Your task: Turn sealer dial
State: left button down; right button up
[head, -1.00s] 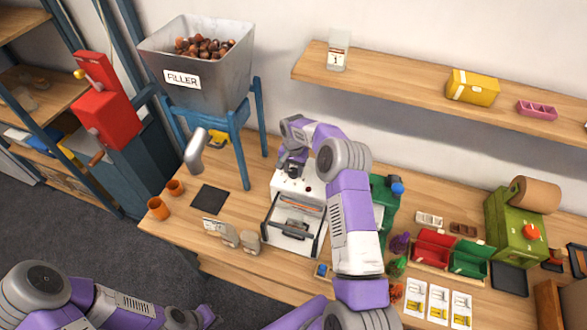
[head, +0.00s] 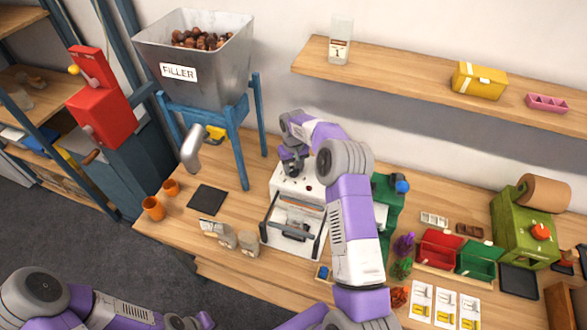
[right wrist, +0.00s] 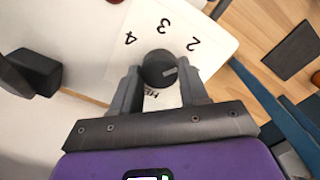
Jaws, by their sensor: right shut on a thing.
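The sealer (head: 291,205) is a white box on the table with a dark bar frame at its front. Its dark round dial (right wrist: 158,68) shows in the right wrist view, on a white face printed with numbers; 2, 3 and 4 are readable. My right gripper (head: 291,168) reaches down onto the top of the sealer. In the right wrist view its two fingers stand on either side of the dial and are shut on it. A light mark on the dial points toward the 2 side. My left arm (head: 90,305) shows at the lower left; its gripper is not clearly visible.
A metal filler hopper (head: 195,65) of chestnuts stands on a blue frame left of the sealer. Two orange cups (head: 153,208), a black pad (head: 207,200) and small sacks (head: 237,241) lie at left. Red and green bins (head: 438,250) and a green machine (head: 524,228) stand at right.

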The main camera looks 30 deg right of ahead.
aim_at(294, 169)
jog(key=shift+r+n, duration=0.1)
jog(key=shift+n, duration=0.7)
jog(key=o, duration=1)
jog(key=shift+s, duration=0.1)
jog(key=shift+o, duration=0.2)
notch_tip(294, 169, up, 8)
jog(key=shift+f, duration=0.2)
